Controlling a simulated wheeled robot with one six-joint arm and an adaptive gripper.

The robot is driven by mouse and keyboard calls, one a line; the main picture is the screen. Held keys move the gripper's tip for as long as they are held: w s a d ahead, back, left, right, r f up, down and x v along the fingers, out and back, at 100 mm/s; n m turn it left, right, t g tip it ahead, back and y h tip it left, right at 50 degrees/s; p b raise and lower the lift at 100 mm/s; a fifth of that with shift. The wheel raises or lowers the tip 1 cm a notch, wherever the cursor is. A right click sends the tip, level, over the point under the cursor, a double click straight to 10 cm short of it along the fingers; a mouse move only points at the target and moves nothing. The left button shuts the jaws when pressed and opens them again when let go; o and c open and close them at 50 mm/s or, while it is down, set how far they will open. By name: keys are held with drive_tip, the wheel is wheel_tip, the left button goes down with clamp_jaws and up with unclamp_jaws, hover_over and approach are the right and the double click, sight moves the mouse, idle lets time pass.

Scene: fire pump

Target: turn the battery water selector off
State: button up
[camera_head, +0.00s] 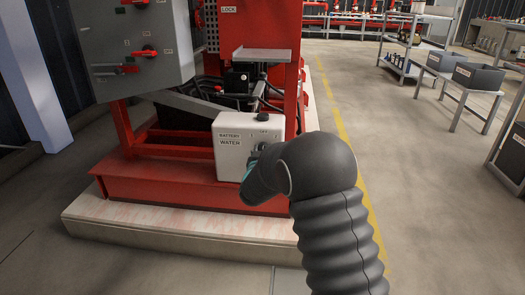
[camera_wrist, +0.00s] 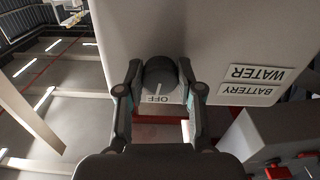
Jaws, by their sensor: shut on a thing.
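The white box labelled BATTERY and WATER (camera_head: 229,160) sits low on the red pump frame in the head view. It fills much of the wrist view (camera_wrist: 235,45), where its labels appear upside down. The dark round selector knob (camera_wrist: 159,72) is on this box. Its white pointer line is directed at the OFF label (camera_wrist: 158,99). My gripper (camera_wrist: 160,80) is shut on the knob, one finger on each side. In the head view my gripper (camera_head: 253,168) is at the box's right part and hides most of the knob.
A grey control panel (camera_head: 118,45) with red handles stands above and left of the box. A red base (camera_head: 160,190) on a pale plinth (camera_head: 150,226) lies below. Open floor (camera_head: 400,150) is to the right, with shelves and grey bins (camera_head: 478,77) beyond.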

drive_tip(key=shift+r+n, duration=0.1)
drive_tip(key=shift+n, duration=0.6)
drive_tip(key=o, duration=1.2)
drive_tip(key=shift+c, duration=0.2)
drive_tip(key=shift+s, duration=0.1)
drive_tip(key=s, duration=1.2)
drive_tip(key=shift+a, duration=0.25)
